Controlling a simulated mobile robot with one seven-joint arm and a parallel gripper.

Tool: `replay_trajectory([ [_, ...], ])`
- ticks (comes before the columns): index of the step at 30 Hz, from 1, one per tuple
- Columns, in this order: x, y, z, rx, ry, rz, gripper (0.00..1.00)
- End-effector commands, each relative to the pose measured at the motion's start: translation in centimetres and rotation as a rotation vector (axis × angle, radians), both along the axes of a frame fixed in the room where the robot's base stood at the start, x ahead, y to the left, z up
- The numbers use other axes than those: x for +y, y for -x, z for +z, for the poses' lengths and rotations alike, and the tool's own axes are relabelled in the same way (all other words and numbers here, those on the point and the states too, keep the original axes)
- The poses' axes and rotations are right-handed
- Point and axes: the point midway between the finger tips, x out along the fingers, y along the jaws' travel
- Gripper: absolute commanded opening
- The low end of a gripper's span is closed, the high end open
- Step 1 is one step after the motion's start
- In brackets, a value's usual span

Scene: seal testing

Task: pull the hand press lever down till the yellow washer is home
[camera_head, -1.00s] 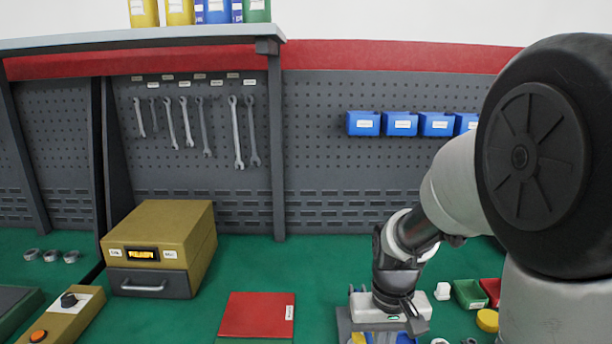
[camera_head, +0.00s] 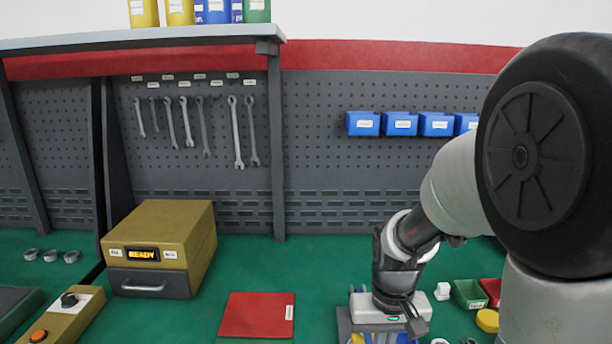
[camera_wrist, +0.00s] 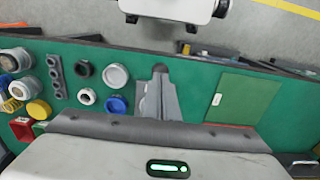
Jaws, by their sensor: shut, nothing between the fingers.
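My gripper (camera_wrist: 160,72) shows in the wrist view as grey fingers drawn together to a narrow tip, with nothing visible between them. In the head view its white body with a green light is low at the right of centre. A grey plate (camera_head: 344,322) shows beside and beneath it, with small blue and yellow parts at the bottom edge. My gripper covers most of this spot. I cannot make out the hand press, its lever or the yellow washer with certainty, nor whether my fingers touch anything.
A red mat (camera_head: 257,315) lies left of my gripper, and a mustard box with a lit display (camera_head: 160,240) stands farther left. Green (camera_head: 468,293) and red (camera_head: 491,290) bins lie to the right. A blue ring (camera_wrist: 116,105) and a yellow round part (camera_wrist: 38,110) lie on the green bench.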

Motion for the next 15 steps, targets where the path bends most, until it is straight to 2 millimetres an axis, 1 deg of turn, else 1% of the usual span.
replay_trajectory([
  [1,0.0,0.0,0.9,-0.001,0.0,0.0,0.0],
  [15,0.0,0.0,4.7,-0.001,0.0,0.0,0.0],
])
